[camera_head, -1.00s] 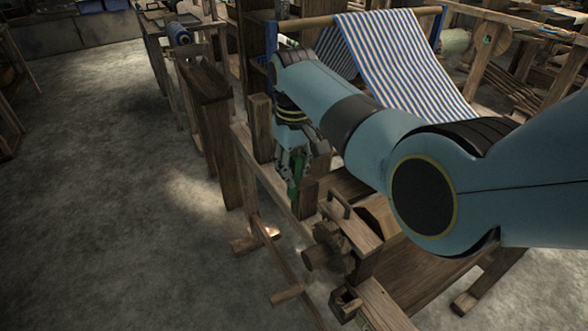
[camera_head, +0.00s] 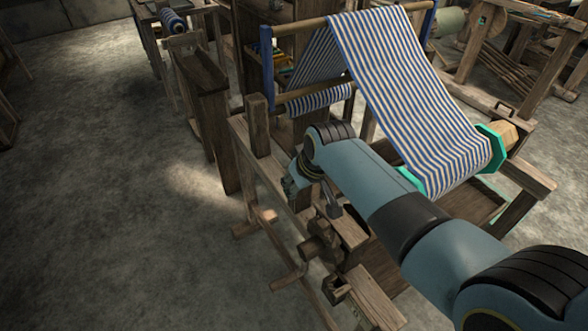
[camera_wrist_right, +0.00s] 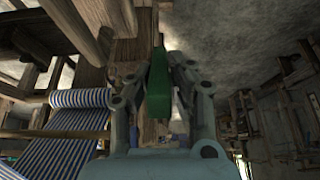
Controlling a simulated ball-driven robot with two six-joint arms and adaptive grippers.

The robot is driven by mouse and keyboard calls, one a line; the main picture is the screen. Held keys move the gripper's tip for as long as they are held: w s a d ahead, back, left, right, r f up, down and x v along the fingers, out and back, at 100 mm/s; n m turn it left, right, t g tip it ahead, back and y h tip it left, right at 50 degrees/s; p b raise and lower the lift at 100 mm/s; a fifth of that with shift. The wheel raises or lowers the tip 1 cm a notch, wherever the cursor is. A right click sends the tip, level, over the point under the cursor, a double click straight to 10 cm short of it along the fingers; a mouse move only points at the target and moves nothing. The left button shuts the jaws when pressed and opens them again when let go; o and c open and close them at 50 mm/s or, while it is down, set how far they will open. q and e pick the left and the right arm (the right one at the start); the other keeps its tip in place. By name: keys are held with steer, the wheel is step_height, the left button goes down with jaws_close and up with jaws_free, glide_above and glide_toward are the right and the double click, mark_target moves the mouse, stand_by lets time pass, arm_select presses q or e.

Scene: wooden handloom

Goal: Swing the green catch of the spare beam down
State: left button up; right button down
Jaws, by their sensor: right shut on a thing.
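The green catch (camera_wrist_right: 158,92) stands between the two fingers of my right gripper (camera_wrist_right: 159,78) in the right wrist view, and the fingers are shut on it. In the head view my right gripper (camera_head: 293,185) is low at the left side of the loom frame, beside its wooden rail. There my wrist hides the catch. A wooden part shows behind the catch in the wrist view; I cannot tell whether it is the spare beam. My left gripper is not in view.
Striped blue and white cloth (camera_head: 400,90) runs down to a roller with teal end plates (camera_head: 492,147), right of my arm. A wooden post (camera_head: 258,125) stands behind the gripper. A wooden ratchet wheel (camera_head: 318,240) is in front. The floor (camera_head: 120,220) at left is clear.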

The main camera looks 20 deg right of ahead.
steer(key=shift+s+d+f+t, duration=0.1)
steer(key=shift+s+f+t, duration=0.3)
steer(key=shift+t, duration=0.4)
steer(key=c, duration=1.2)
jaws_free()
steer(key=shift+c, duration=0.2)
steer(key=shift+s, duration=0.1)
steer(key=shift+r, duration=0.1)
steer(key=v, duration=1.1)
steer(key=shift+s+d+r, duration=0.2)
steer(key=shift+s+r, duration=0.05)
steer(key=shift+s, duration=0.1)
